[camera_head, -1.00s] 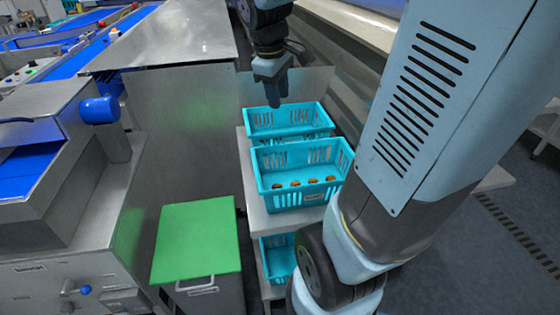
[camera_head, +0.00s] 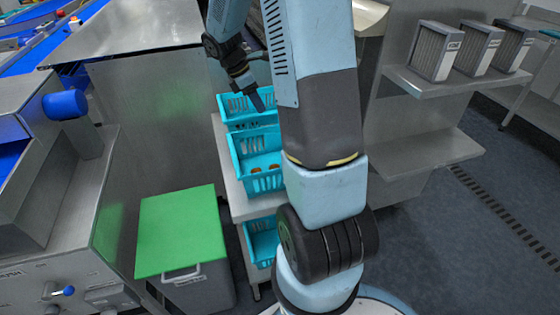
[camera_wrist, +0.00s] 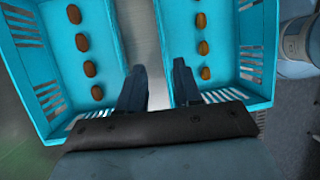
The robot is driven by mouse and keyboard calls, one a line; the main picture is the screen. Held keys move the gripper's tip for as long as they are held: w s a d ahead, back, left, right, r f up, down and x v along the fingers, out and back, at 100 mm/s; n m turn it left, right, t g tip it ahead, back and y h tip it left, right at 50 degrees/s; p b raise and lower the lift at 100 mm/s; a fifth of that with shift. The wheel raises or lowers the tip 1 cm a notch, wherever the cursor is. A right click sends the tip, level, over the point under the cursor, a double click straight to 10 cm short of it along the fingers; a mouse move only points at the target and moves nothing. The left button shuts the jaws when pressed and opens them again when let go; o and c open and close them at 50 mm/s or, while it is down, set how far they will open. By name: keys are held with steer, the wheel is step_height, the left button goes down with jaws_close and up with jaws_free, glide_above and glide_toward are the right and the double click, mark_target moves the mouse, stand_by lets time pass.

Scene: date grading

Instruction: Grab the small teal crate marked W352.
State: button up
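Two small teal crates stand one behind the other on a shelf top: the far crate (camera_head: 234,98) and the near crate (camera_head: 241,156). A third teal crate (camera_head: 261,239) sits on the level below. No W352 marking is readable. My gripper (camera_head: 262,106) hangs over the far crate's near side, and my arm hides the right parts of the upper crates. In the wrist view two crates with dates show, a left crate (camera_wrist: 28,62) and a right crate (camera_wrist: 244,51). My gripper (camera_wrist: 158,82) is open and empty by the gap between them.
A grey bin with a green lid (camera_head: 178,232) stands left of the crate shelf. A steel machine (camera_head: 60,190) is at the left. A wall shelf (camera_head: 455,84) with several grey boxes is at the right. Open floor lies at the lower right.

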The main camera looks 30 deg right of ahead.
mark_target(275, 133)
steer(key=x, duration=1.3)
steer(key=shift+s+d+f, duration=0.1)
steer(key=shift+s, duration=0.2)
steer(key=shift+c, duration=0.5)
jaws_close()
